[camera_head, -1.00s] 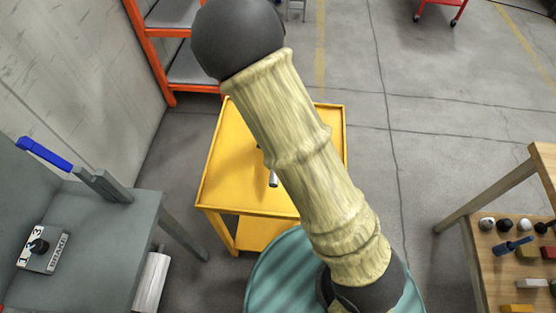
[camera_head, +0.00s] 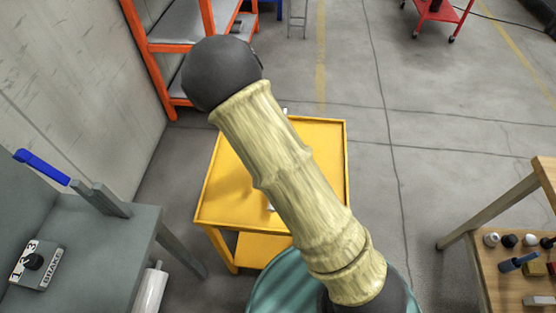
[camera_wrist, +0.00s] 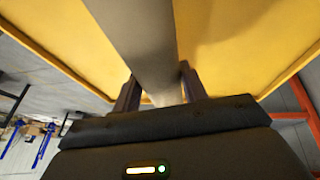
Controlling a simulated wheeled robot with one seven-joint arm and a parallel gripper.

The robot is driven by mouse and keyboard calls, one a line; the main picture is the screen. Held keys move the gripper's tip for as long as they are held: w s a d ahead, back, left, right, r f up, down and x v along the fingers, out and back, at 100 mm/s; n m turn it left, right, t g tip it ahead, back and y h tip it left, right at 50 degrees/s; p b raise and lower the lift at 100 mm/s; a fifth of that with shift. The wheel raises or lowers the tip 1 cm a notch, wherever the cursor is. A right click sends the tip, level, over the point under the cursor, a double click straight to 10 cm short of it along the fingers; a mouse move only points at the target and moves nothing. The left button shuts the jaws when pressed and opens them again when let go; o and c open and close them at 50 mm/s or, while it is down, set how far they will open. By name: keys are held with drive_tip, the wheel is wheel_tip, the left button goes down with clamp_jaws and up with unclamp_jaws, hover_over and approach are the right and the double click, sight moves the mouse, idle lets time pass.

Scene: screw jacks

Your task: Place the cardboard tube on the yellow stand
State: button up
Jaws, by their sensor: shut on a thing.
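The yellow stand (camera_head: 226,190) is a low metal table with a raised rim and a lower shelf, in the middle of the head view behind my arm. In the wrist view its yellow top (camera_wrist: 235,35) fills the upper background. My gripper (camera_wrist: 158,82) is shut on a long grey-brown tube (camera_wrist: 140,35), which runs between its fingers across the yellow surface. In the head view my arm hides the gripper and most of the tube; only small pale bits show beside the arm. I cannot tell whether the tube touches the stand.
A grey bench (camera_head: 85,240) with a blue-handled tool (camera_head: 42,167) stands at left, a white roll (camera_head: 150,290) beside it. An orange shelf rack (camera_head: 160,60) is behind the stand. A wooden bench (camera_head: 470,270) with small items is at right. The floor between is clear.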

drive_tip(key=shift+f, duration=2.05)
drive_tip(key=shift+f+b, duration=0.2)
drive_tip(key=shift+b, duration=0.1)
drive_tip(key=o, duration=1.4)
drive_tip(key=shift+r, duration=0.2)
